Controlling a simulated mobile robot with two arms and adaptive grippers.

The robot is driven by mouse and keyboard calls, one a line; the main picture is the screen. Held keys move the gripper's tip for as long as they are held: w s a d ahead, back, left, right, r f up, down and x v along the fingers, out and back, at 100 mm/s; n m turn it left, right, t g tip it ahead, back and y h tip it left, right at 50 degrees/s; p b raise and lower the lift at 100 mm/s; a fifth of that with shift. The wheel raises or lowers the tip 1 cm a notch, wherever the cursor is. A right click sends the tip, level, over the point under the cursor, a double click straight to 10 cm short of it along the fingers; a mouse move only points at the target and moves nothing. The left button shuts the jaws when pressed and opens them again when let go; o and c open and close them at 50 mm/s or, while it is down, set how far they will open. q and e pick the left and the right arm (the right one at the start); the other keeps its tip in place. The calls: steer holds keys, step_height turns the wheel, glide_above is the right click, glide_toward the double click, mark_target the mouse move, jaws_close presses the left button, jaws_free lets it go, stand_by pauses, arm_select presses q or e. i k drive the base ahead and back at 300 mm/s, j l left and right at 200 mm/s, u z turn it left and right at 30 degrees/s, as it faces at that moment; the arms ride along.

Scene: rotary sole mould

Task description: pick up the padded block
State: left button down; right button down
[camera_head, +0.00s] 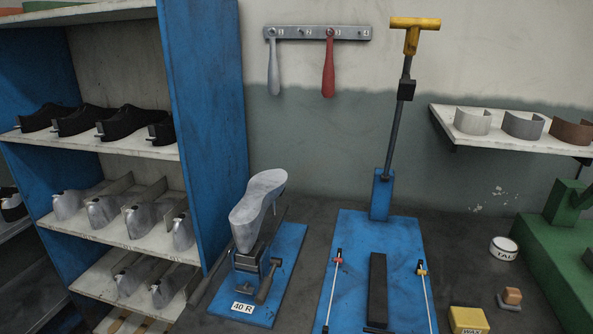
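Neither of my grippers shows in the head view.
A blue press with a tall yellow-handled lever (405,78) stands mid-bench. Left of it, a grey last (257,205) sits on a blue stand. A green machine (553,246) bounds the right. A blue rack (205,120) fills the left; a white shelf (512,143) hangs at right.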

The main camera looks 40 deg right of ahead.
mark_target(510, 298)
steer(key=z, duration=2.6)
steer(key=u, duration=1.1)
steer(key=k+l+u, duration=0.25)
steer(key=l, duration=0.25)
steer(key=k+l+u, duration=0.15)
steer(key=l+u, duration=0.15)
steer(key=l, duration=0.15)
steer(key=k+l+u, duration=0.25)
steer(key=l, duration=0.15)
